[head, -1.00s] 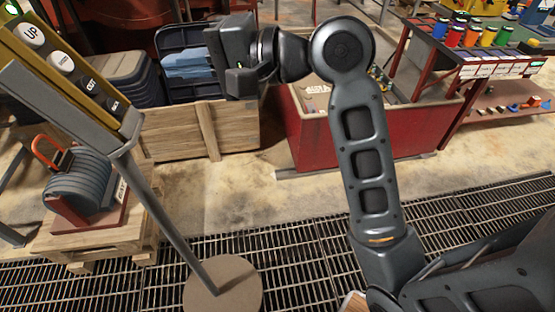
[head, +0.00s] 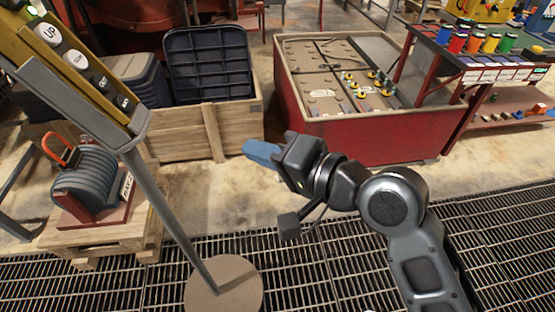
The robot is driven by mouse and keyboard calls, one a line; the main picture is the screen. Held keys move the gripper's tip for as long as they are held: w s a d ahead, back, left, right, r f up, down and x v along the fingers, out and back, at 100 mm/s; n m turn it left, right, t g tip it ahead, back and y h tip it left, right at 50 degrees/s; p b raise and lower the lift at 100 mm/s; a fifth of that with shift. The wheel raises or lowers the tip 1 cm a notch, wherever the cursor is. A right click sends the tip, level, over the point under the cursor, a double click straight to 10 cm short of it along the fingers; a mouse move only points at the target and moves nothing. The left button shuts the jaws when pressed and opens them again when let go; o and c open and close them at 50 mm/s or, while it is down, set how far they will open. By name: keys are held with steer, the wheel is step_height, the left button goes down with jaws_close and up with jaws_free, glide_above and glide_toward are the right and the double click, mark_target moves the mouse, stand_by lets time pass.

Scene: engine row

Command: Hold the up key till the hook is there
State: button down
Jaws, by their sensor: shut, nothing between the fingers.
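The yellow key box (head: 88,75) sits tilted on a grey stand at the upper left. Its white round up key (head: 48,33), marked UP, is at the box's upper end, with several other keys below it in a row. My gripper (head: 255,150) is shut and empty, its blue fingers pointing left in mid-air. It is well to the right of the key box and touches no key. An orange loop (head: 60,150) rises from a grey ribbed stack on a pallet; I cannot tell whether it is the hook. No other hook shows clearly.
The stand's pole (head: 170,215) runs down to a round foot (head: 225,285) on the floor grating. A wooden crate (head: 190,135) stands behind my gripper. A rack (head: 490,70) with coloured spools stands at right.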

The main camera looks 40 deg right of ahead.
steer(key=shift+s+d+f+h, duration=0.15)
steer(key=shift+s+f+h, duration=0.15)
steer(key=shift+s+f, duration=0.35)
